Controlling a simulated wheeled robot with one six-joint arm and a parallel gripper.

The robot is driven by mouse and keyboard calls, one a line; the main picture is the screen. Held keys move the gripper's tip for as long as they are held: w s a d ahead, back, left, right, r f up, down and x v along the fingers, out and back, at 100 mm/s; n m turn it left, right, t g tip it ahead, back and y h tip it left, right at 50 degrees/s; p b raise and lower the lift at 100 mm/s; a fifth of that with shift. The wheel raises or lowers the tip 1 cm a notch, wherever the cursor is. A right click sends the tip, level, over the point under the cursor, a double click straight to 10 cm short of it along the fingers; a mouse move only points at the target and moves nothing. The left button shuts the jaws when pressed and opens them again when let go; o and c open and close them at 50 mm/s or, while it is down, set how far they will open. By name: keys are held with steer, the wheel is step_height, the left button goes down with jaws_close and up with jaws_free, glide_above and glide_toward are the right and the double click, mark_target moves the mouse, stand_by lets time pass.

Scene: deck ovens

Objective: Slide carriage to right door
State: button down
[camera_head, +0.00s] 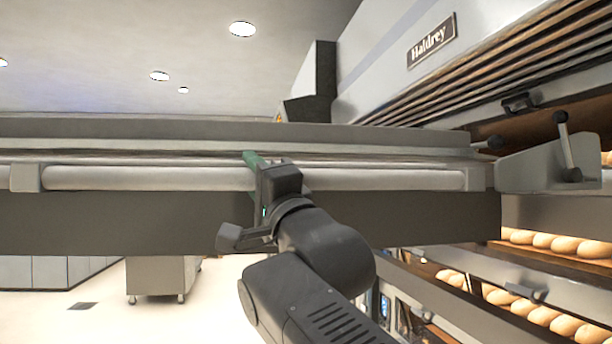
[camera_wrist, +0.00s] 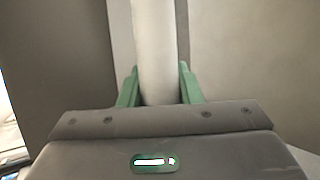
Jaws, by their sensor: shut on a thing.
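The carriage (camera_head: 380,215) is a long grey beam-like body that spans the head view from the left edge to near the ovens. A pale round bar (camera_head: 400,180) runs along its front, held by end blocks. In the wrist view, the green fingers (camera_wrist: 160,88) sit one on each side of the bar (camera_wrist: 155,50). The deck oven (camera_head: 555,205) stands at the right, with loaves showing on several levels. I cannot tell which opening is the right door.
A bracket with lever handles (camera_head: 563,140) sits at the carriage's right end, close to the oven front. A grey wheeled cabinet (camera_head: 160,278) stands on the open pale floor at lower left.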

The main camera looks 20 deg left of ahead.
stand_by(0.3)
steer(key=c, duration=1.4)
jaws_free()
steer(key=o, duration=0.3)
steer(key=shift+s+d+r, duration=0.1)
steer(key=shift+s+d, duration=0.05)
steer(key=shift+s, duration=0.05)
steer(key=shift+o, duration=0.2)
steer(key=shift+w, duration=0.1)
steer(key=v, duration=1.4)
